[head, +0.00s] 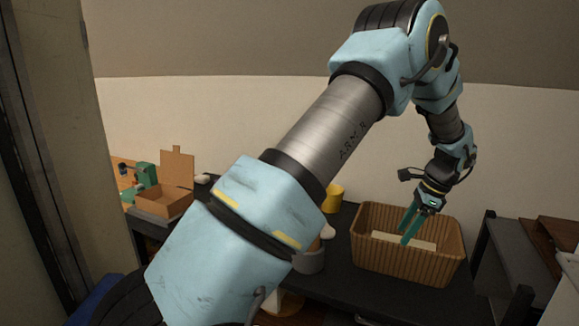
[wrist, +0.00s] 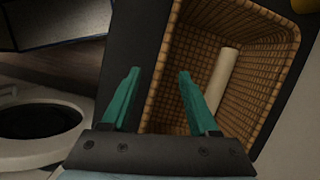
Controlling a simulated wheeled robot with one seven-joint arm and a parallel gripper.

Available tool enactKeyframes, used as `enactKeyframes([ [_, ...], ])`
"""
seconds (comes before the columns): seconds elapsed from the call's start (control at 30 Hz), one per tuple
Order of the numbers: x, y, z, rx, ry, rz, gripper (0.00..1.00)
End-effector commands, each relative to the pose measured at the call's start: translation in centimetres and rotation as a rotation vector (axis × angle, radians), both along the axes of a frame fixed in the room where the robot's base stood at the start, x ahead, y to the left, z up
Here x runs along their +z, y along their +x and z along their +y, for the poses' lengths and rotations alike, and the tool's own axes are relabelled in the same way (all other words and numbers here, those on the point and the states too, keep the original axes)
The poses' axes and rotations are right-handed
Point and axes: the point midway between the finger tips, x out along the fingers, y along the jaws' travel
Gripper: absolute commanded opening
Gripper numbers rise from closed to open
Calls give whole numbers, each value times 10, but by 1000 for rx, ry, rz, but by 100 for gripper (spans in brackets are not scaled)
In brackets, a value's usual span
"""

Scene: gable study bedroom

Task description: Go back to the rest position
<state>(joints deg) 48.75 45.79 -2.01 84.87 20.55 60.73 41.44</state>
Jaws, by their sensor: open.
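My gripper (head: 409,228) has green fingers and hangs over a brown woven basket (head: 407,268) on the dark table in the head view. In the wrist view my gripper (wrist: 156,85) is open, with nothing between its fingers. The basket (wrist: 165,75) lies under and to the right of the fingers there. A pale cream bar or cylinder (head: 425,244) lies inside the basket, apart from the fingers. It also shows in the wrist view (wrist: 222,78). My arm reaches across the head view and hides part of the table.
An open cardboard box (head: 163,203) stands at the left, near green items (head: 146,175). A yellow cup (head: 333,197) stands behind the arm. Dark furniture (head: 515,262) stands right of the basket. A white ring-shaped object (wrist: 42,128) shows in the wrist view.

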Motion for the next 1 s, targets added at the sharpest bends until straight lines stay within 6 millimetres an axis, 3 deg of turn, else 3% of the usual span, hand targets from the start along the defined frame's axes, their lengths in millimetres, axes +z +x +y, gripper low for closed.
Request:
enactKeyframes([
  [0.27, 24, 12, 83, 296, -100, -27, 61],
  [0.43, 43, 6, 165, 611, -195, -66, 61],
  [0.6, 59, -31, 267, 1057, -317, -137, 61],
  [0.7, 62, -62, 312, 1296, -377, -184, 61],
  [0.83, 62, -96, 348, 1527, -429, -234, 61],
  [1.0, 61, -117, 367, 1664, -459, -266, 61],
])
